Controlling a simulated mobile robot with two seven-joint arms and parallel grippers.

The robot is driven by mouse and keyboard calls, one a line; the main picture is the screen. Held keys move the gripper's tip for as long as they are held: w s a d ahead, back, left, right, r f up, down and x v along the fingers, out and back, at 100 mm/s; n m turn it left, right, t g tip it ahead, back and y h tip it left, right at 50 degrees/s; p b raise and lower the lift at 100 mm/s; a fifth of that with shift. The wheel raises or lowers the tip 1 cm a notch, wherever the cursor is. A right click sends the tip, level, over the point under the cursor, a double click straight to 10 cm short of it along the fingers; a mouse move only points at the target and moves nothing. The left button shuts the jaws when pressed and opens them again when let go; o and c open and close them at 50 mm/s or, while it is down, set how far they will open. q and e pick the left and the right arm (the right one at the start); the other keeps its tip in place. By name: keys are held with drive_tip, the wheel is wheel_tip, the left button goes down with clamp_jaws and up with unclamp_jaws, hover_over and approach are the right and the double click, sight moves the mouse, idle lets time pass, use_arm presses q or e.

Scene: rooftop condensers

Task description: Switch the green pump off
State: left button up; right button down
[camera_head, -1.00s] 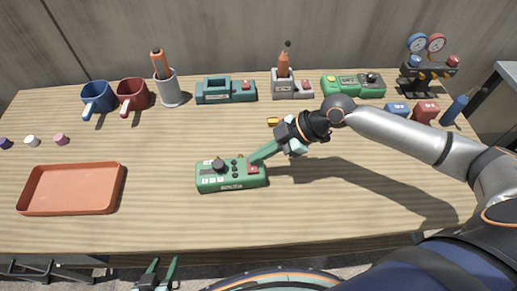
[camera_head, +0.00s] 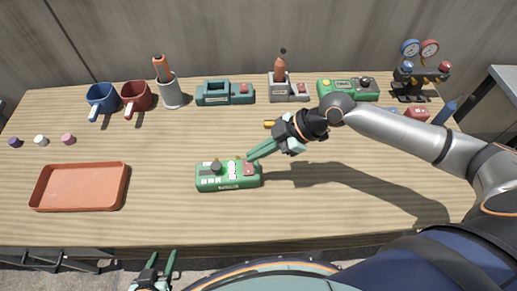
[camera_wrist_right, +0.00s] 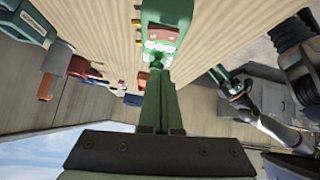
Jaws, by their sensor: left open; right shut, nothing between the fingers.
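The green pump (camera_head: 228,179) is a green box on the near middle of the table. It has a black knob, small buttons and a red switch (camera_head: 249,169) at its right end. I cannot tell which way the switch is set. My right gripper (camera_head: 250,158) is shut and empty. Its fingertips are just behind and above the red switch; contact is not clear. My left gripper (camera_head: 162,262) is open and empty below the table's front edge.
An orange tray (camera_head: 38,202) lies at the left. At the back stand mugs (camera_head: 103,97), a cup with a tool (camera_head: 171,95), a teal device (camera_head: 226,94), a grey device (camera_head: 289,93), another green device (camera_head: 347,91) and a gauge stand (camera_head: 412,78). The table's front right is clear.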

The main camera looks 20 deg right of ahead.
use_arm(q)
drive_tip(key=shift+w+f+b, duration=0.1)
drive_tip(key=shift+f+b, duration=0.2)
drive_tip(key=shift+f, duration=0.1)
use_arm(e)
drive_tip(key=v, duration=0.9)
drive_tip(key=shift+d, duration=0.15)
drive_tip(key=shift+f, duration=0.1)
use_arm(q)
drive_tip(key=shift+m+h, duration=0.3)
drive_tip(key=shift+h, duration=0.1)
drive_tip(key=f+b, duration=0.1)
drive_tip(key=b, duration=0.1)
drive_tip(key=w+f+b, duration=0.1)
drive_tip(key=f+b, duration=0.1)
drive_tip(key=d+f+b, duration=0.1)
drive_tip(key=f+b, duration=0.1)
drive_tip(key=b, duration=0.1)
drive_tip(key=shift+w+d, duration=0.1)
drive_tip(key=shift+w, duration=0.05)
use_arm(e)
drive_tip(key=d+f+t+y, duration=0.1)
drive_tip(key=d+f+y, duration=0.2)
drive_tip(key=f+y, duration=0.2)
drive_tip(key=shift+w+d+y, duration=0.2)
drive_tip(key=shift+d+y, duration=0.2)
drive_tip(key=shift+y, duration=0.1)
